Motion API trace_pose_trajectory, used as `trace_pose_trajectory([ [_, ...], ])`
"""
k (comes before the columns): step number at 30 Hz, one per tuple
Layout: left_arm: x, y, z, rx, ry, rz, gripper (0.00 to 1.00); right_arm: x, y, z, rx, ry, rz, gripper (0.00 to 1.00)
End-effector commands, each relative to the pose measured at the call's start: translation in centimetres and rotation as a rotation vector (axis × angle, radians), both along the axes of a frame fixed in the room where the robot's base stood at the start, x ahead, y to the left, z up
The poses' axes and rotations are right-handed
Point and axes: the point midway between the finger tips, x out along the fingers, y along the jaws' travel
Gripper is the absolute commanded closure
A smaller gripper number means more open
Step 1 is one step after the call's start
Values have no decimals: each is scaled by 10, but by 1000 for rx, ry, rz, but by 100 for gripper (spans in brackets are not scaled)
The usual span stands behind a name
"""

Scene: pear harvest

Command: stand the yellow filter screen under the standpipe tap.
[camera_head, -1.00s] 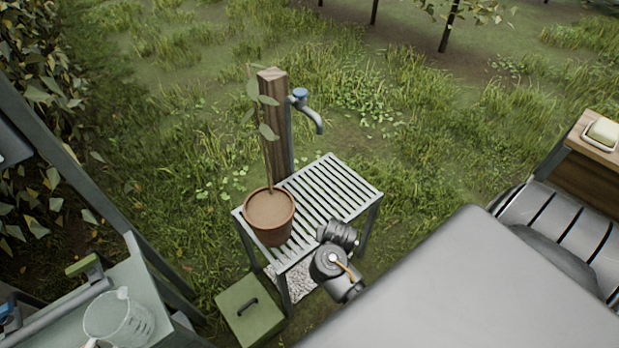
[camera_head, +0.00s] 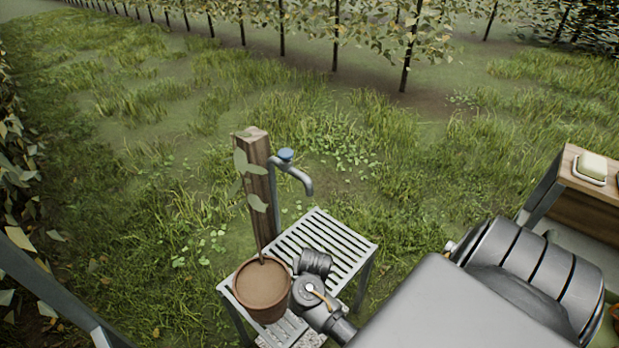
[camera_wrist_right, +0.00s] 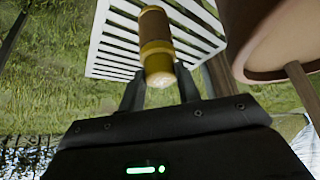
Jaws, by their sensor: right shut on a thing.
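The yellow filter screen (camera_wrist_right: 156,45) is a yellow cylinder with darker bands. My right gripper (camera_wrist_right: 160,88) is shut on it in the right wrist view, with the slatted stand (camera_wrist_right: 110,40) behind it. The standpipe tap (camera_head: 294,170), with a blue handle, rises beside a wooden post (camera_head: 259,190) at the stand's back edge. Its spout points down over the slats. In the head view my right arm (camera_head: 312,285) reaches over the stand (camera_head: 343,243), right of the pot; the gripper's fingers and the filter screen are hidden there. My left gripper is not in view.
A terracotta pot (camera_head: 261,291) with a leafy seedling stands on the stand's left part, close to my right arm. It also shows in the right wrist view (camera_wrist_right: 270,35). A soap dish (camera_head: 590,170) sits on a wooden surface at far right. The stand's right slats are clear.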

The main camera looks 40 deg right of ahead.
Motion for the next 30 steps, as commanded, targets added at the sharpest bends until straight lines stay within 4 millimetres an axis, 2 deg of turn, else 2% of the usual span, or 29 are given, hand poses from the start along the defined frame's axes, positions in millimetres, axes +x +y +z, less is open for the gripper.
trace_pose_trajectory([
  [1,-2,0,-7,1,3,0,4,12,-11,-3,-2,-2,-4,100],
  [6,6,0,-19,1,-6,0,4,49,-43,-3,-1,-2,-5,100],
  [13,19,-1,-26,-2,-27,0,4,87,-76,-1,1,-1,-6,100],
  [16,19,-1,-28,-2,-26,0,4,95,-83,-1,2,0,-6,100],
  [22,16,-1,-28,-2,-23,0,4,99,-86,-1,2,1,-5,100],
  [30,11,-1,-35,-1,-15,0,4,98,-86,-33,2,1,-6,100],
])
